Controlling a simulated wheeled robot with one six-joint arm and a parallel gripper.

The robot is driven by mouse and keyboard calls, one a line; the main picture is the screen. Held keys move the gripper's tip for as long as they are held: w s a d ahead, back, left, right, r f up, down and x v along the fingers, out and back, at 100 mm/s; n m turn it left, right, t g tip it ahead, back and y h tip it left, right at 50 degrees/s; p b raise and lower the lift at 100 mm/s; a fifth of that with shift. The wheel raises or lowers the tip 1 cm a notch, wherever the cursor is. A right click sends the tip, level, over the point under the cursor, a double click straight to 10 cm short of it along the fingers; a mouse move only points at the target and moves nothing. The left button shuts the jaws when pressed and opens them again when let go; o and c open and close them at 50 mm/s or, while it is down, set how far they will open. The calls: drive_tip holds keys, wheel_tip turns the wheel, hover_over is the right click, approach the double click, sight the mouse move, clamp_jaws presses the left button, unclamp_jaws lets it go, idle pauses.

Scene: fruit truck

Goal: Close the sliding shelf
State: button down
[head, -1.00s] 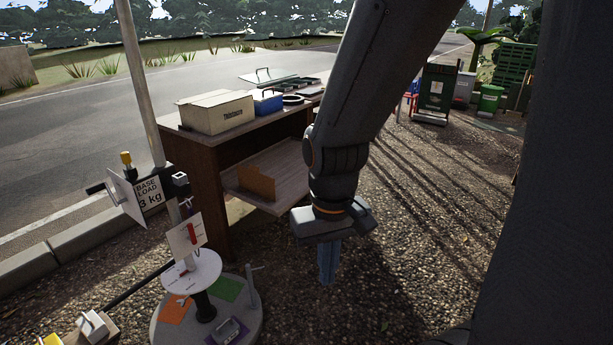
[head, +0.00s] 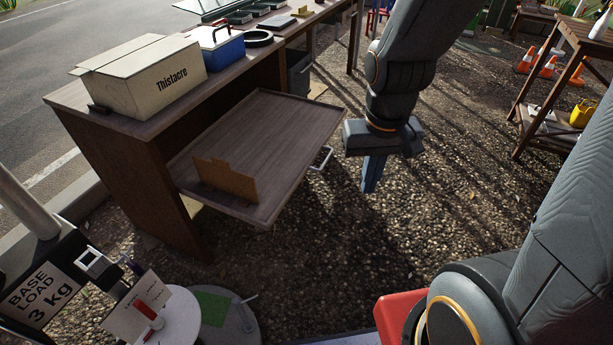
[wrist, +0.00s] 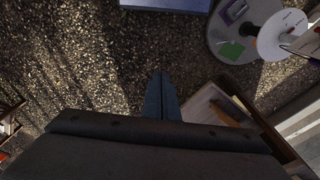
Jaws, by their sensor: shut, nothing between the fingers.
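The sliding shelf (head: 270,135) is a wooden tray pulled out from under the counter (head: 130,160) in the head view. A brown cardboard piece (head: 226,179) stands on it. A light metal handle (head: 322,158) is on its right edge. My gripper (head: 369,187) points down, to the right of the handle and apart from it in the picture; its fingers are together and empty. In the wrist view my gripper (wrist: 161,78) hangs over gravel. Part of the shelf (wrist: 210,106) shows at the lower right there, partly hidden by my gripper body.
A cardboard box (head: 145,78) and a blue box (head: 222,48) stand on the counter. A round-based stand (head: 225,320) is at the lower left, beside a base load sign (head: 38,295). A wooden rack (head: 560,90) is at the right. Gravel between is clear.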

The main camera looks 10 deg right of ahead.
drive_tip(key=w+a+f+m+t+b, duration=0.1)
drive_tip(key=w+f+m+t+b, duration=0.15)
drive_tip(key=w+f+b, duration=0.7)
drive_tip(key=m+t+y+b, duration=0.2)
drive_tip(key=t, duration=0.2)
approach(296, 188)
drive_tip(key=d+f, duration=0.3)
drive_tip(key=shift+g, duration=0.25)
drive_tip(key=shift+w+a+f, duration=0.15)
drive_tip(key=shift+w+a, duration=1.3)
drive_tip(key=shift+a, duration=0.2)
